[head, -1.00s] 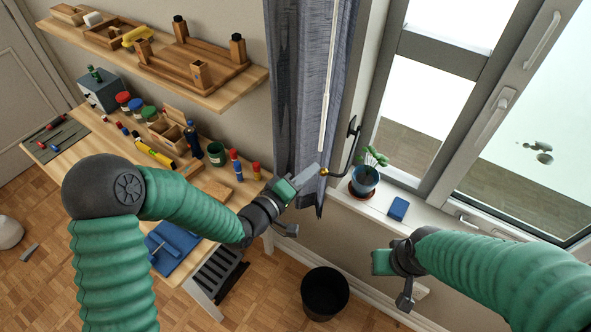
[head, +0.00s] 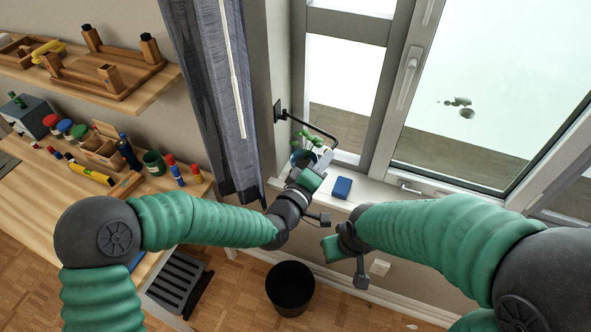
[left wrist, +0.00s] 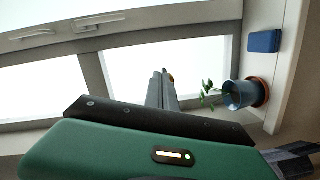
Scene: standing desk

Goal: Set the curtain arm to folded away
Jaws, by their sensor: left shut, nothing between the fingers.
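The curtain arm (head: 312,124) is a thin dark rod that runs from a black wall bracket (head: 279,110) beside the window. It points right, out over the sill, and its tip is by my left gripper (head: 324,157). That gripper is shut with nothing held, in front of the plant. In the left wrist view its fingers (left wrist: 163,88) are together, and a small brass knob (left wrist: 170,77) shows just beyond their tips. I cannot tell if they touch it.
The grey curtain (head: 215,90) hangs left of the bracket. A potted plant (left wrist: 243,94) and a blue box (head: 342,187) stand on the sill. A black bin (head: 290,288) is on the floor. The workbench (head: 35,205) and shelf (head: 140,92) are on the left.

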